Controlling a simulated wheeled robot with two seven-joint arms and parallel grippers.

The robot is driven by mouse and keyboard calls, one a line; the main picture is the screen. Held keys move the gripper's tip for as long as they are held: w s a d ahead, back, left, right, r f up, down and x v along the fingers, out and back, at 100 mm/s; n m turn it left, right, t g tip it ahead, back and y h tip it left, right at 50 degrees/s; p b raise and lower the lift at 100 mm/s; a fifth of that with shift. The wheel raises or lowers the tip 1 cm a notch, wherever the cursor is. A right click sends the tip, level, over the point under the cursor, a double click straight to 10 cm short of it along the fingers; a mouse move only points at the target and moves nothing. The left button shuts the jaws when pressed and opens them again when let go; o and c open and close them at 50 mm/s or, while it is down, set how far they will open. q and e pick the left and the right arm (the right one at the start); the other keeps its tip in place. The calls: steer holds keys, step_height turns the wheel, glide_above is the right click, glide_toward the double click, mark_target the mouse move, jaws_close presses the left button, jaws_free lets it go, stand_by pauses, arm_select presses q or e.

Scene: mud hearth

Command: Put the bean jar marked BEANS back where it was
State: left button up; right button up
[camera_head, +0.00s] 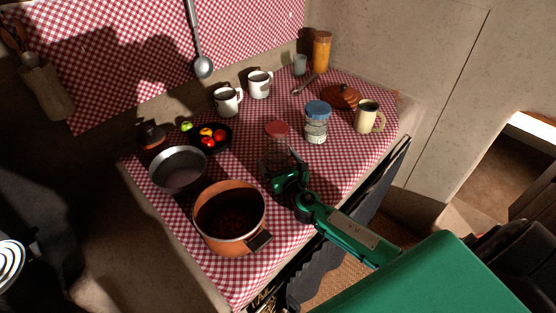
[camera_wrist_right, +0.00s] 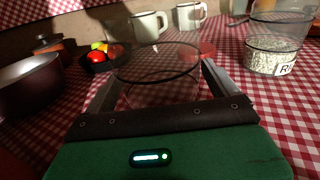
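My right gripper (camera_head: 290,178) is at the jar, with one finger on each side against the glass, also in the wrist view (camera_wrist_right: 160,85). Whether the base touches the cloth is hidden. My left gripper is not in view.
A brown pot (camera_head: 204,218) with dark contents is left of the gripper. A grey pan (camera_head: 178,169) and a dark fruit plate (camera_head: 228,142) lie beyond.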

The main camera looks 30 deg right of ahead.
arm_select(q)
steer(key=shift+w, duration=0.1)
arm_select(e)
steer(key=shift+r, duration=0.25)
steer(key=shift+s+f, duration=0.15)
steer(key=shift+s, duration=0.2)
steer(key=s, duration=0.3)
steer(key=s+b, duration=0.1)
steer(key=s, duration=0.3)
steer(key=shift+s+a, duration=0.2)
steer(key=shift+s, duration=0.05)
steer(key=s, duration=0.3)
steer(key=shift+a, duration=0.1)
steer(key=shift+s, duration=0.35)
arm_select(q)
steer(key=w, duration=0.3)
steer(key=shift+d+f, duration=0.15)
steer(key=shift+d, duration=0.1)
